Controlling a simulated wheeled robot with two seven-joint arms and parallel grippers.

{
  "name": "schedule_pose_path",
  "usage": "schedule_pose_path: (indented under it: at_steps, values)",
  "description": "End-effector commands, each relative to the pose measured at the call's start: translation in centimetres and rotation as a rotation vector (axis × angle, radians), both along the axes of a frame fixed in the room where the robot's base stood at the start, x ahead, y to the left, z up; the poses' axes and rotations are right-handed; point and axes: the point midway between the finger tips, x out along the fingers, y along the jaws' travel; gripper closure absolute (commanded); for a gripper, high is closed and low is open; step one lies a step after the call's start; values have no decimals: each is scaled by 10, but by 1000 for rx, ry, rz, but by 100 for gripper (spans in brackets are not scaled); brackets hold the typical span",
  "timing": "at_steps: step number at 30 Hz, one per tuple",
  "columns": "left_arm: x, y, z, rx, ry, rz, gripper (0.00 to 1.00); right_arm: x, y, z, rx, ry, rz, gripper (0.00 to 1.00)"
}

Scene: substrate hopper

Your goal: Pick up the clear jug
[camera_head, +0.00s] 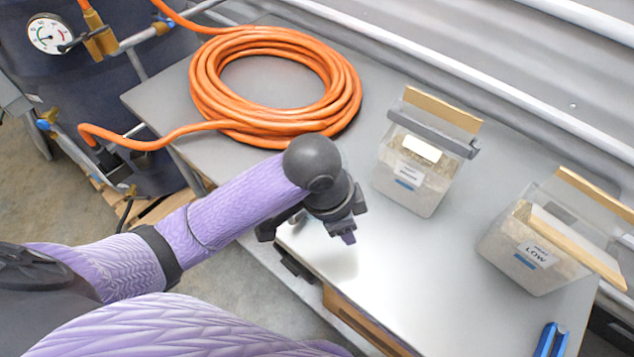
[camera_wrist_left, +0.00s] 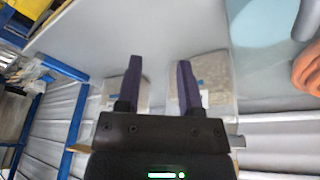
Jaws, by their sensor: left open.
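Two clear, squarish vessels with pale granular contents stand on the grey table; I cannot tell for sure which one is the clear jug. The nearer-to-centre clear vessel (camera_head: 412,178) has a grey bar and a tan strip along its top and a label on its front. The other clear vessel (camera_head: 520,250), labelled LOW, has tan strips along its top and stands farther right. My left gripper (camera_head: 345,230) is open and empty over the table, left of both vessels and apart from them. In the left wrist view its two purple fingers (camera_wrist_left: 160,70) point toward the vessels, partly covering them. My right gripper is out of view.
A coiled orange hose (camera_head: 207,85) lies on the table at the back left. A dark tank with a gauge (camera_head: 48,34) stands beyond the table's left side. A blue object (camera_head: 551,340) lies near the front right. A corrugated wall rises behind. The table (camera_head: 375,285) is clear in front of the vessels.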

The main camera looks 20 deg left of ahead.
Motion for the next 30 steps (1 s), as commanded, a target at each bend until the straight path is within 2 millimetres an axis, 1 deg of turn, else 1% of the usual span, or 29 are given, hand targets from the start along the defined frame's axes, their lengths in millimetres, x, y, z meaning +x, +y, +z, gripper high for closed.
schedule_pose_path:
  at_steps: [1,6,10,13,14,18,23,27,30]
  values:
    - [8,5,5,32,2,-32,53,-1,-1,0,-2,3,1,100]
    - [31,27,24,147,44,-117,53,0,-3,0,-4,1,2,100]
    - [47,50,42,227,82,-137,53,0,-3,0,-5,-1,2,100]
    - [53,62,52,262,106,-137,53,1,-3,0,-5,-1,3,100]
    - [54,64,50,267,111,-138,53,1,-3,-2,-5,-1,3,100]
    - [54,65,22,268,118,-138,53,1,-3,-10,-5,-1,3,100]
    - [53,64,-3,267,115,-139,53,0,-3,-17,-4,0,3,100]
    - [53,62,-33,267,115,-139,53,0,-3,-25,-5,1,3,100]
    - [53,62,-44,266,112,-139,53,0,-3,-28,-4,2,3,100]
